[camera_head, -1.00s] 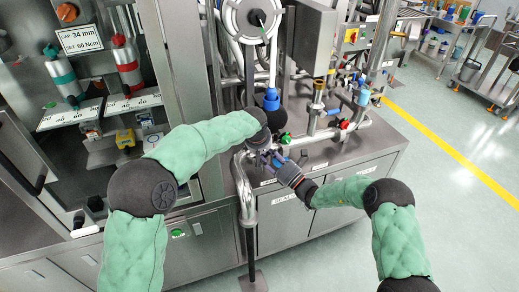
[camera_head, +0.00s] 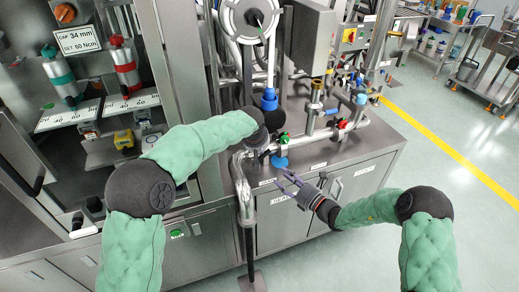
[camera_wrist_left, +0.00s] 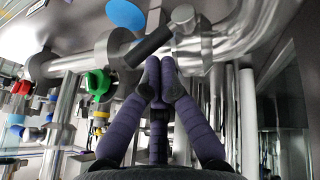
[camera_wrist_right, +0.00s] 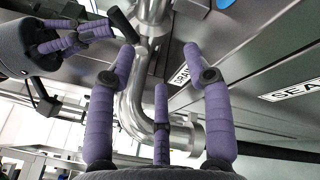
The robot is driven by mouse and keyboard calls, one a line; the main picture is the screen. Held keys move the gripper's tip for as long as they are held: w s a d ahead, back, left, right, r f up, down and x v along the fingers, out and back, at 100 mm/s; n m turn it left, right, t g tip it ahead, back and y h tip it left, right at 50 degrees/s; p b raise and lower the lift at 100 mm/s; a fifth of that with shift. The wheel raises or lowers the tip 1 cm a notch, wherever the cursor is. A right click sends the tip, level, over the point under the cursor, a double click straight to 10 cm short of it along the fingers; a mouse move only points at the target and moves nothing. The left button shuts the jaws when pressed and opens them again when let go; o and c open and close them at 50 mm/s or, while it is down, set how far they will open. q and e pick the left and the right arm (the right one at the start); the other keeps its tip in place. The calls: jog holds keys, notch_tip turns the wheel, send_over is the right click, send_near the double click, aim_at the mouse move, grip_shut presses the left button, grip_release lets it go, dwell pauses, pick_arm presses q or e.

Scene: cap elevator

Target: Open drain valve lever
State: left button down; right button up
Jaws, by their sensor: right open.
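The drain valve lever is a black handle (camera_wrist_left: 150,45) on a steel pipe in the left wrist view. It also shows in the right wrist view (camera_wrist_right: 123,25), beside the left fingertips. My left gripper (camera_wrist_left: 160,66) has its purple fingertips together just by the lever, with no object visible between them. In the head view its dark wrist hides most of the lever. My right gripper (camera_head: 283,178) is open and empty, in front of the cabinet and to the right of the left gripper. Its spread fingers show in the right wrist view (camera_wrist_right: 160,55).
A green valve knob (camera_wrist_left: 98,84) and a red one (camera_wrist_left: 22,88) sit on nearby pipes. A light blue disc (camera_head: 281,162) lies by the green valve. A thick vertical steel pipe (camera_head: 244,190) stands close to the left gripper.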

jog(key=s+a+f+n+g+h, duration=0.1)
jog(key=s+a+f+n+g, duration=0.2)
jog(key=s+f+n+g, duration=0.45)
jog(key=s+a+f+n+g+h, duration=0.1)
jog(key=s+a+f+n+g, duration=0.25)
jog(key=s+f, duration=0.7)
pick_arm(q)
jog(key=shift+d+p, duration=0.1)
jog(key=shift+p, duration=0.35)
jog(key=shift+w+d+y, duration=0.1)
jog(key=shift+y, duration=0.2)
pick_arm(e)
jog(key=s+d+f+n+g+h, duration=0.1)
jog(key=s+f+n+h, duration=0.2)
jog(key=s+n, duration=0.4)
jog(key=s+d+f+n+g+h, duration=0.1)
jog(key=s+d+f+n+h, duration=0.1)
jog(key=s+n, duration=0.6)
notch_tip(320, 180, down, 3)
jog(key=n+h, duration=0.1)
jog(key=n, duration=0.6)
jog(key=shift+s+d+r+g, duration=0.2)
jog(key=shift+s+d+g, duration=0.05)
jog(key=shift+d+g, duration=0.05)
